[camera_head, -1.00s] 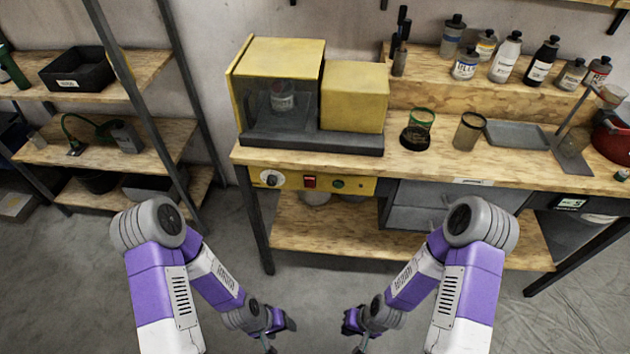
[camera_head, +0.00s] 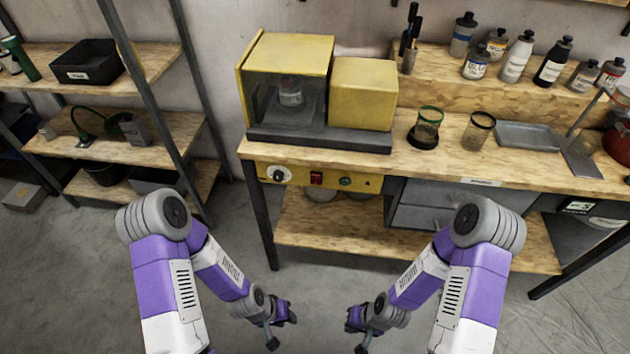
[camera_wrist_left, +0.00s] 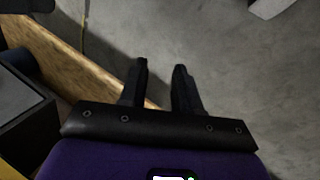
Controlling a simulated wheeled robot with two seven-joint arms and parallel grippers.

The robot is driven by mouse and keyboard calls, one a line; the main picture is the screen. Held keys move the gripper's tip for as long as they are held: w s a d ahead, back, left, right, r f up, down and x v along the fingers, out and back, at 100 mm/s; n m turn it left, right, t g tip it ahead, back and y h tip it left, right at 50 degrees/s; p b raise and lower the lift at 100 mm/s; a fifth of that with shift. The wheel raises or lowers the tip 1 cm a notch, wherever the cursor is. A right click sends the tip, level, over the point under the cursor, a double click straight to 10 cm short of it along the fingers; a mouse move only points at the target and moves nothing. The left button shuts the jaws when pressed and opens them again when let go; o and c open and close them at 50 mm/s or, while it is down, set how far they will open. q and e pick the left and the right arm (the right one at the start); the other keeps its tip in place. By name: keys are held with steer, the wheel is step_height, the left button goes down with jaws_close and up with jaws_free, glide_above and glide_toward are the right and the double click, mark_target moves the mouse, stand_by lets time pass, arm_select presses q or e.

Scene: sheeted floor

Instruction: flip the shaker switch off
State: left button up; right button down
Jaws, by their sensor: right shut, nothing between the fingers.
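The shaker (camera_head: 290,55) is a yellow machine with a clear front and a bottle (camera_head: 291,92) inside, on the workbench. Its yellow control panel (camera_head: 367,185) is under the bench's front edge, with a white-and-black dial (camera_head: 277,174), a red switch (camera_head: 316,179) and a green button (camera_head: 345,181). The switch's position is too small to tell. My left gripper (camera_head: 287,314) is low in front of the bench, well away from the panel. In the left wrist view its fingers (camera_wrist_left: 160,68) are apart and empty. My right gripper (camera_head: 352,320) is shut and empty, also low over the floor.
The bench (camera_head: 450,170) holds a green-rimmed jar (camera_head: 428,122), another jar (camera_head: 478,130) and a grey tray (camera_head: 528,135). Bottles stand on the raised shelf behind. Grey drawers (camera_head: 440,205) hang right of the panel. A shelf rack (camera_head: 150,60) stands left. Floor before the bench is clear.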

arm_select(q)
steer(key=w+r+m, duration=0.1)
steer(key=w+m, duration=0.1)
steer(key=w, duration=0.1)
steer(key=w+r+m+t, duration=0.1)
steer(key=w+r, duration=0.1)
steer(key=w, duration=0.2)
steer(key=w+d+r+m+b, duration=0.1)
steer(key=w+m, duration=0.1)
steer(key=w, duration=0.2)
steer(key=shift+r+m+t+h, duration=0.2)
steer(key=shift+m+t+h, duration=0.1)
steer(key=shift+t, duration=0.1)
jaws_close()
steer(key=w+r+m+t+b, duration=0.1)
steer(key=w+r+m, duration=0.6)
steer(key=r, duration=0.4)
steer(key=w+d+r+m+t+b, duration=0.1)
steer(key=w+r+m+t, duration=0.1)
steer(key=w+r+m, duration=0.5)
step_height(320, 180, up, 5)
steer(key=shift+w+r+h, duration=0.2)
steer(key=shift+w+h, duration=0.2)
steer(key=shift+w, duration=0.25)
steer(key=shift+d, duration=0.1)
